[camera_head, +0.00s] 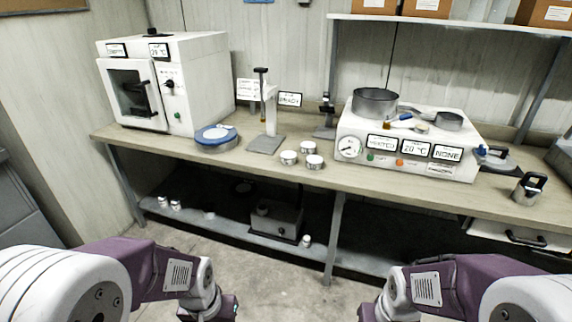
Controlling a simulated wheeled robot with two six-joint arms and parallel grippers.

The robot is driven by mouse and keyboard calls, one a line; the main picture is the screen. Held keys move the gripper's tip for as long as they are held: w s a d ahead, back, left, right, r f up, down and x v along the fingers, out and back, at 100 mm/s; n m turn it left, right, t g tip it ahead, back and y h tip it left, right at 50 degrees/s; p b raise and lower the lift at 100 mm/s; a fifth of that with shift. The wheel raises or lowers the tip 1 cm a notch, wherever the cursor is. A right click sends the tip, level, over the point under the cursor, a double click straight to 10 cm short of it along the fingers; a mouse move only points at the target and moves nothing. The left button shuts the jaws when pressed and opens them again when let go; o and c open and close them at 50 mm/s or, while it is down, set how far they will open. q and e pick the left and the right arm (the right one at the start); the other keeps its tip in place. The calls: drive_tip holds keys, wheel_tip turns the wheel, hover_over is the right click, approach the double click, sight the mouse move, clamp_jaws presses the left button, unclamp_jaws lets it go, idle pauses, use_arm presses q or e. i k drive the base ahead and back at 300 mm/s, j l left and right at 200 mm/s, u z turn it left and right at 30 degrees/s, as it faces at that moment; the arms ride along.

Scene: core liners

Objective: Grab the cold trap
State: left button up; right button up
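No thing in view is labelled as a cold trap. A small metal canister with a black handle (527,190) stands upright at the right end of the bench; I cannot tell whether it is the cold trap. My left gripper (222,308) and my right gripper (372,311) show only in part at the bottom edge, low in front of the bench and far from the canister. Their fingertips are cut off, so I cannot see whether they are open or shut. Neither touches anything on the bench.
The wooden bench (225,158) carries a white oven (190,80), a blue-rimmed round device (217,138), a stand (266,143), several white jars (314,162) and a white heater unit (405,150) with pans on top. A drawer (520,237) is under the right end. Floor before the bench is clear.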

sight(527, 192)
drive_tip(key=z, duration=1.65)
